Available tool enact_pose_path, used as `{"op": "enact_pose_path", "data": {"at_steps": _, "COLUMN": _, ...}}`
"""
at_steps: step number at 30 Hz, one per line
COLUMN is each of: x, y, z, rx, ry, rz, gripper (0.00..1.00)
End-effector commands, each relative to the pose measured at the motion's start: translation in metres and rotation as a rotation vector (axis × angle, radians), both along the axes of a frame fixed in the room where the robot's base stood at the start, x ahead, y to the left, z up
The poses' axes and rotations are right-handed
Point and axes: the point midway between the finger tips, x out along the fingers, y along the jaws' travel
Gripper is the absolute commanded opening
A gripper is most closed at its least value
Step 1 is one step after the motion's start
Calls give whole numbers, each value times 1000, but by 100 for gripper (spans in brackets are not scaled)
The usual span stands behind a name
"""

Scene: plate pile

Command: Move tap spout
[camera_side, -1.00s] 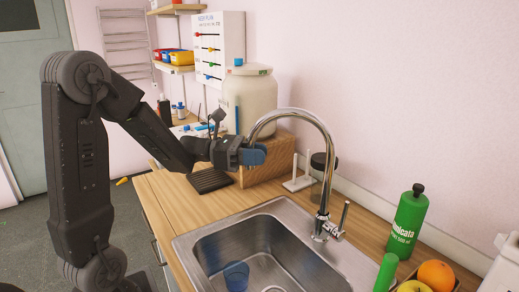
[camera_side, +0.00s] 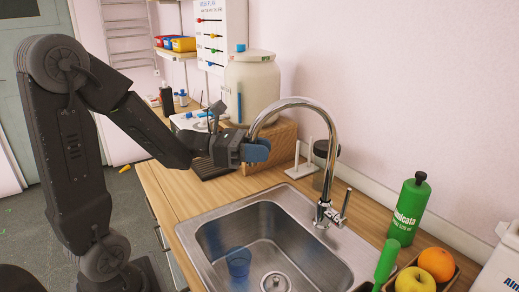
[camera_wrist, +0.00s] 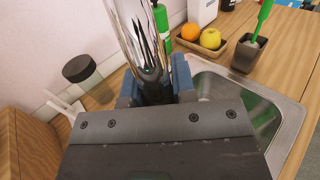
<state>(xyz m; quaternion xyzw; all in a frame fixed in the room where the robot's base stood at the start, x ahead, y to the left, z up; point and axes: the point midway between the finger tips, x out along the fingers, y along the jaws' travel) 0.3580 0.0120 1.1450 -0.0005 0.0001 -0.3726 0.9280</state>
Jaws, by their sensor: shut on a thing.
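The chrome tap spout (camera_side: 300,103) arches up from the tap base (camera_side: 323,213) behind the sink. Its free end points left, toward the back of the counter, beside the sink rather than over the bowl. My gripper (camera_side: 258,151) has blue fingertips and is shut on that end of the spout. In the wrist view the spout (camera_wrist: 138,35) runs down between the two blue fingers (camera_wrist: 156,86), one on each side. The gripper body hides the lower part of this view. The tap's lever (camera_side: 345,202) stands to the right of its base.
The steel sink (camera_side: 195,222) holds a blue cup (camera_side: 238,261). A wooden block (camera_side: 272,150) and a white jar (camera_side: 252,85) stand behind my gripper. A dark-lidded jar (camera_side: 322,150) is near the tap. A green bottle (camera_side: 408,208) and fruit tray (camera_side: 458,278) are at right.

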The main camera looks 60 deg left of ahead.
Motion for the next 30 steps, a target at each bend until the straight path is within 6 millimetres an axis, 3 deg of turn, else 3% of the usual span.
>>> {"op": "enact_pose_path", "data": {"at_steps": 9, "x": 0, "y": 0, "z": 0, "rx": 3, "ry": -1, "rz": -1, "gripper": 49}}
{"op": "enact_pose_path", "data": {"at_steps": 17, "x": 0, "y": 0, "z": 3, "rx": 2, "ry": -2, "rz": 0, "gripper": 49}}
{"op": "enact_pose_path", "data": {"at_steps": 20, "x": 0, "y": 0, "z": 12, "rx": 4, "ry": -6, "rz": 0, "gripper": 49}}
{"op": "enact_pose_path", "data": {"at_steps": 25, "x": 0, "y": 0, "z": 45, "rx": 7, "ry": -10, "rz": -1, "gripper": 49}}
{"op": "enact_pose_path", "data": {"at_steps": 30, "x": -17, "y": 29, "z": 61, "rx": 4, "ry": -6, "rz": 9, "gripper": 49}}
